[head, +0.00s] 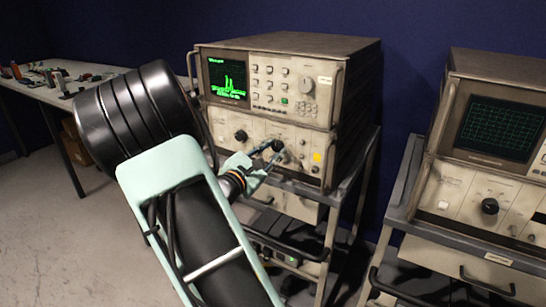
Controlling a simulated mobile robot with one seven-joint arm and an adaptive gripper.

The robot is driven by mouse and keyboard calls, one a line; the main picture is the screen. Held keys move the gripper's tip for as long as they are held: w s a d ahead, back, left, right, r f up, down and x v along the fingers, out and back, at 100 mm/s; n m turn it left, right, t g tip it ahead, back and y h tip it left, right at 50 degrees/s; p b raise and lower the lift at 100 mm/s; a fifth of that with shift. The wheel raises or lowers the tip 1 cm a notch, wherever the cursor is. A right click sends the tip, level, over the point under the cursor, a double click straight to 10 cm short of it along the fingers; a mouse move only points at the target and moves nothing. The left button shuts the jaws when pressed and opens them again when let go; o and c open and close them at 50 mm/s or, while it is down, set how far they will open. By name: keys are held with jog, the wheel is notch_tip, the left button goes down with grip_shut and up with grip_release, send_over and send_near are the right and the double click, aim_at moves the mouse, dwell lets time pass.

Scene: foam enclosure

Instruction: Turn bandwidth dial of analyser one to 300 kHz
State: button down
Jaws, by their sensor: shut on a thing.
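An analyser (336,85) with a lit screen (228,79) showing a green trace stands on a cart in the middle of the head view. Its lower panel has a black dial (241,136) at left and another dark dial (277,145) further right. My gripper (272,153) is at the right dial with its fingers closed around it. The fingers partly cover this dial, and its pointer and scale markings are too small to read. I cannot read which analyser is number one.
A second analyser (503,112) with a green grid screen and a black dial (490,206) stands on a cart (470,243) at right. A table (48,92) with small items stands at the back left. Grey floor (45,215) is open at left.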

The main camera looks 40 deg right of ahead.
jog(key=shift+m+b, duration=0.3)
jog(key=shift+m, duration=0.2)
jog(key=c, duration=1.6)
grip_release()
jog(key=shift+a, duration=0.1)
jog(key=v, duration=1.2)
